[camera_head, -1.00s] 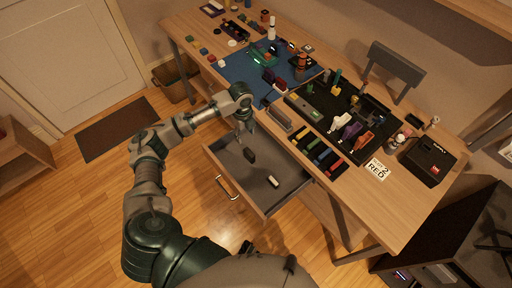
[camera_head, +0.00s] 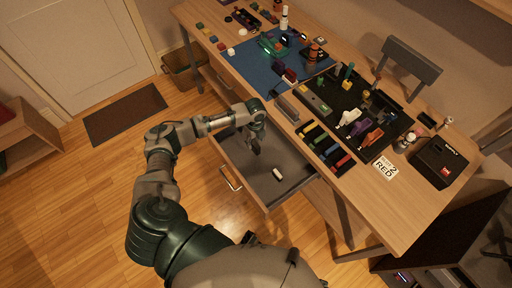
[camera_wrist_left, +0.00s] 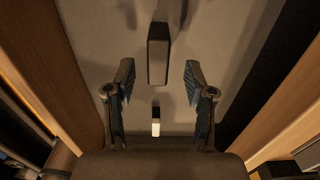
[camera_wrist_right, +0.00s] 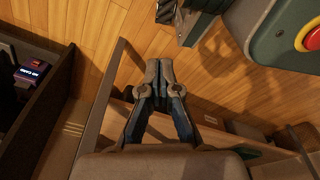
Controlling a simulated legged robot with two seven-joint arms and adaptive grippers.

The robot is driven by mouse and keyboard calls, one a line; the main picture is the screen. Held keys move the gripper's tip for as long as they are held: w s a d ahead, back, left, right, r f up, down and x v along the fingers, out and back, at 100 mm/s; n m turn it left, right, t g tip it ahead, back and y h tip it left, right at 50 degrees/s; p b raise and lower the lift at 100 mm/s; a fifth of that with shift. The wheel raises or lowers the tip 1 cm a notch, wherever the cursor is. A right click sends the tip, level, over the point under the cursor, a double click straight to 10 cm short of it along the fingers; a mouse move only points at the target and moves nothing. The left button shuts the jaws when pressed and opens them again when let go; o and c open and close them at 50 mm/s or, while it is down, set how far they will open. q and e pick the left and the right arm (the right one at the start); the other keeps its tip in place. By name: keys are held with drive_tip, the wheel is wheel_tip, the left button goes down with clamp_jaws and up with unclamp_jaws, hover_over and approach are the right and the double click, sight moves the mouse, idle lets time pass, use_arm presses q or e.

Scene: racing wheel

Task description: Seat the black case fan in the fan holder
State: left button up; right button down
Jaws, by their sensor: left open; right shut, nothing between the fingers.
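My left gripper (camera_head: 256,146) is over the open drawer (camera_head: 229,147) under the table. It is open. In the left wrist view, a dark block with a lighter face (camera_wrist_left: 158,58) lies between and just beyond the left fingertips (camera_wrist_left: 158,83), untouched; it may be the black case fan, but its shape does not make this sure. In the head view the left gripper largely hides that spot. My right gripper (camera_wrist_right: 160,72) is shut and empty in its wrist view, away from the drawer; the head view does not show it. I cannot single out the fan holder.
A small white-and-black piece (camera_head: 278,174) lies in the drawer and also shows in the left wrist view (camera_wrist_left: 156,121). The table (camera_head: 408,205) above carries a blue mat (camera_head: 245,68), a row of coloured pieces (camera_head: 325,147) and a black box (camera_head: 438,163). Drawer walls flank the left gripper.

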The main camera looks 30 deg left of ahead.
sight(255, 144)
use_arm(q)
wheel_tip(255, 144, down, 4)
drive_tip(key=shift+a+f, duration=0.25)
drive_tip(key=shift+a, duration=0.15)
drive_tip(key=shift+s+d, duration=0.1)
drive_tip(key=shift+d, duration=0.15)
drive_tip(key=c, duration=1)
drive_tip(key=shift+d, duration=0.2)
clamp_jaws()
drive_tip(key=shift+r, duration=0.25)
